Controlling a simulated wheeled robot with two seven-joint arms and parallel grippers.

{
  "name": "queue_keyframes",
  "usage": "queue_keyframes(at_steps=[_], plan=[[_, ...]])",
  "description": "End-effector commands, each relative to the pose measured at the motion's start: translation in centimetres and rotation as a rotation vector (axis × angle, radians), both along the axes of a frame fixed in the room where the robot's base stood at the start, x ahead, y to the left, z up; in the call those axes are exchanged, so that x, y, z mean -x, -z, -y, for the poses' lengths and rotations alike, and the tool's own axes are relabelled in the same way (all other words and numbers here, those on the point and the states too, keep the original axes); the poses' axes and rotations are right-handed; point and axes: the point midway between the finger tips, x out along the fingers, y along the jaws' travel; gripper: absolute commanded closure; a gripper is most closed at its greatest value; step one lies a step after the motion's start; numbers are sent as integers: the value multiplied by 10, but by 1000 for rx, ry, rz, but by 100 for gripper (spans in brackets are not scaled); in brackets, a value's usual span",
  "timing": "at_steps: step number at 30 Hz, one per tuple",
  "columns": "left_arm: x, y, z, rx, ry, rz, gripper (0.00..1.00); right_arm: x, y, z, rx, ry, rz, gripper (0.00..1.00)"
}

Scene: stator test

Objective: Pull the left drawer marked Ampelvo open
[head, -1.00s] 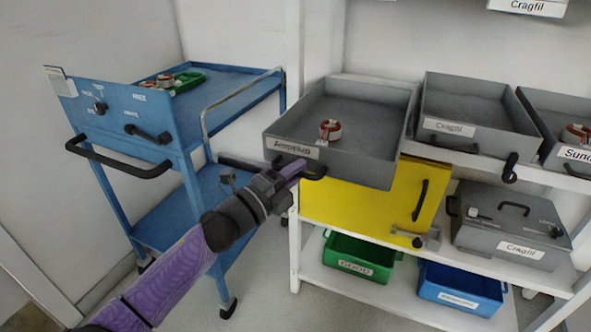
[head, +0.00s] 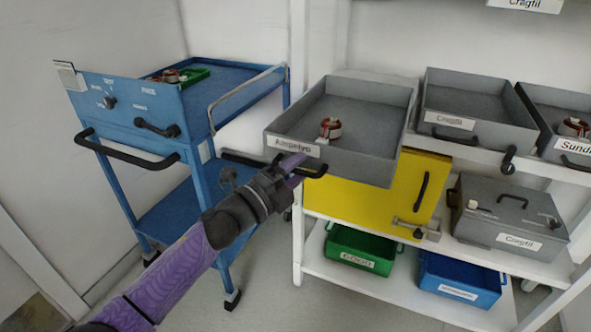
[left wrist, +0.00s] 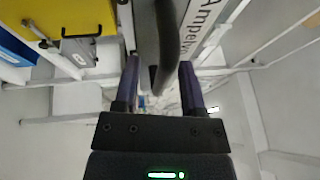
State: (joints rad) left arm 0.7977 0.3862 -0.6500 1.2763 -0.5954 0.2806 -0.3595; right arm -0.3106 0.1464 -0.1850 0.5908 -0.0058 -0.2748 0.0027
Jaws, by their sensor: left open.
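The grey drawer marked Ampelvo (head: 355,162) stands far out from the white shelf, above the yellow panel. Its label (head: 293,145) is on the front face, and a dark bar handle (head: 311,172) sits below it. The label and handle also show in the left wrist view, close up. My left gripper (head: 290,168), with purple fingers, is at the left end of the handle. In the left wrist view its fingers (left wrist: 160,85) are apart, with the dark handle (left wrist: 168,45) between or just beyond them; contact cannot be told. My right gripper is not in view.
A red and white part (head: 330,128) lies in the drawer. A Cragfil drawer (head: 470,139) is to its right. A blue cart (head: 160,105) stands left, its rail close to my left arm. Green (head: 360,250) and blue (head: 458,283) bins sit on the low shelf.

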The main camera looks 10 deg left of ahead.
Motion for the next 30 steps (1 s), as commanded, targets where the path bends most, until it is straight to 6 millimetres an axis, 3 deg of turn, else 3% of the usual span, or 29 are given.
queue_keyframes(at_steps=[8, 21, 30], plan=[[6, 0, -6, 1, -1, -1, 47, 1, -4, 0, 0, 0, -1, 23], [71, 15, -61, 0, 0, 0, 47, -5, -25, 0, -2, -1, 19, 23], [74, 17, -64, 0, 0, 0, 47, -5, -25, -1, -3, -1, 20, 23]])
